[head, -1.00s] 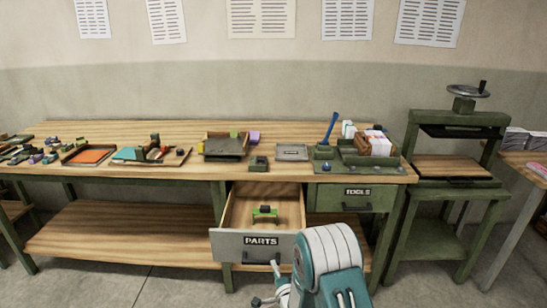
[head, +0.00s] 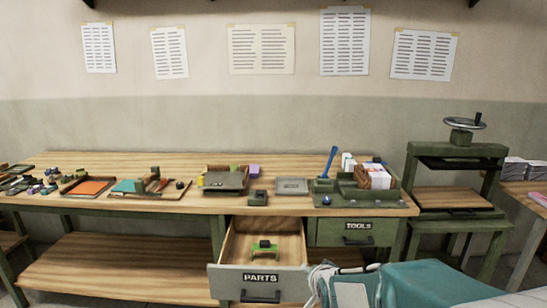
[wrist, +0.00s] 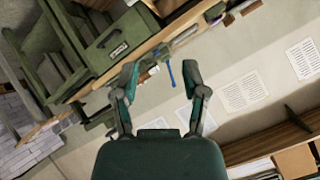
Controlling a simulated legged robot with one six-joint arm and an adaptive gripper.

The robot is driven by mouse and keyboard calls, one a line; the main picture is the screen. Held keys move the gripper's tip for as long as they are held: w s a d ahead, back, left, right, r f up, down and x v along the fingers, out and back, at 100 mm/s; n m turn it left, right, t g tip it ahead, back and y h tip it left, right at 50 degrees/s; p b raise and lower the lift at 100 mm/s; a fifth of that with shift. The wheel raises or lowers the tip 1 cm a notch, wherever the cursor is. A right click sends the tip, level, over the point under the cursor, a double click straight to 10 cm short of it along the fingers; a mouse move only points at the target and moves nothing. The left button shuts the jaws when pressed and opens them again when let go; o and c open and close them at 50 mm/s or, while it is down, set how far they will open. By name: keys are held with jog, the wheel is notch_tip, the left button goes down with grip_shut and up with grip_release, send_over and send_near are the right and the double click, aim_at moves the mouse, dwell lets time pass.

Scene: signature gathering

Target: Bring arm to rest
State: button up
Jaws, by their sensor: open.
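My gripper (wrist: 160,82) shows in the wrist view with its two fingers spread apart and nothing between them. In the head view, my teal and white arm lies across the bottom right corner, low in front of the bench; the fingertips cannot be made out there. The parts drawer (head: 258,283) is pulled open below the bench top. A small green piece with a dark top (head: 265,248) sits inside it, apart from my arm.
The workbench (head: 120,160) carries trays, blocks and a blue handle (head: 331,160). The tools drawer (head: 358,232) is shut. A green press (head: 456,160) stands to the right. Printed sheets (head: 261,49) hang on the wall. Floor shows at the lower left.

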jog(key=s+d+r+n+g, duration=0.1)
jog(key=s+r+n, duration=0.1)
jog(key=s, duration=0.7)
jog(key=s+d+r+n+g+h, duration=0.1)
jog(key=s+d+r+n+g, duration=0.1)
jog(key=s, duration=0.8)
jog(key=s+d+r+n+g, duration=0.2)
jog(key=s+r, duration=0.1)
jog(key=s, duration=0.6)
jog(key=shift+s+d+r, duration=0.25)
jog(key=shift+s+r, duration=0.05)
jog(key=shift+w, duration=0.1)
